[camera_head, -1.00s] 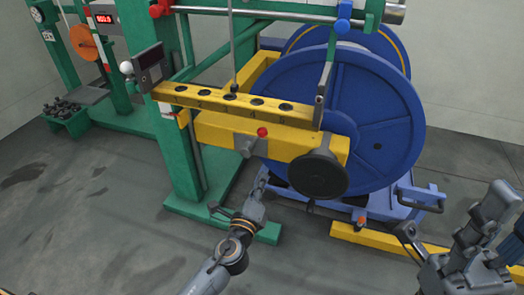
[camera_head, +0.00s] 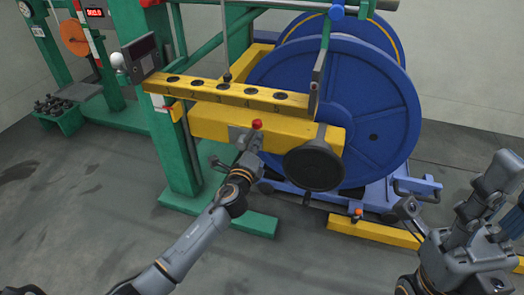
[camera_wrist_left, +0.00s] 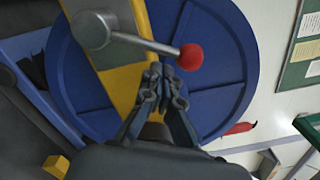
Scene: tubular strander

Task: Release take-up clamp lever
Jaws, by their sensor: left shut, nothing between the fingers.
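The take-up clamp lever is a short grey rod with a red ball knob (camera_head: 257,124), on the front of the yellow beam (camera_head: 205,124). In the left wrist view, its round grey hub (camera_wrist_left: 92,29) is at upper left and the rod runs right to the red ball (camera_wrist_left: 190,57). My left gripper (camera_head: 253,146) is just below the knob in the head view. Its fingers (camera_wrist_left: 160,76) are shut and empty, with the tips close under the rod beside the ball; I cannot tell whether they touch. My right arm's end (camera_head: 465,235) is at lower right, its jaws unclear.
A large blue reel (camera_head: 370,115) stands behind the beam. A black round handwheel (camera_head: 313,165) is right of the lever. A yellow rail with black holes (camera_head: 225,92) runs above it. A yellow floor bar (camera_head: 375,230) lies at right.

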